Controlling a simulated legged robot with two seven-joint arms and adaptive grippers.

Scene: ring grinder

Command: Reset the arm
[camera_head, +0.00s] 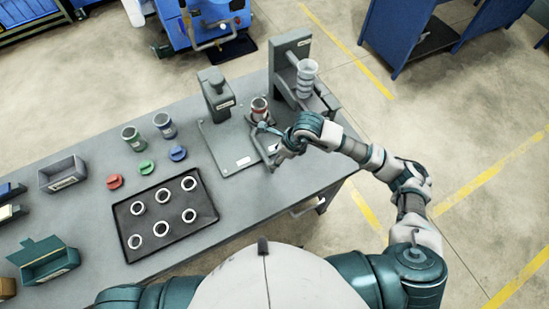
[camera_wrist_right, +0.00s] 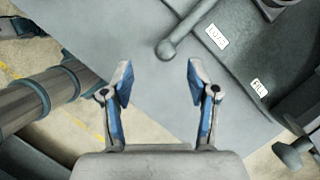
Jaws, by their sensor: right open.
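My right arm (camera_head: 375,160) reaches in from the lower right over the right end of the grey table. Its gripper (camera_head: 268,147) hangs at the grinder's base plate (camera_head: 226,154), in front of the red-banded cup (camera_head: 259,109). In the right wrist view the gripper (camera_wrist_right: 159,82) is open, with blue pads apart and nothing between them. A grey lever with a rounded end (camera_wrist_right: 167,50) lies just beyond the fingertips, apart from them as far as I can tell. My left gripper is not in view.
A grey press (camera_head: 215,95) and a taller stand with a clear funnel (camera_head: 307,72) rise near the gripper. A black tray (camera_head: 165,240) with several rings, green and blue jars, and red, green and blue lids sit to the left.

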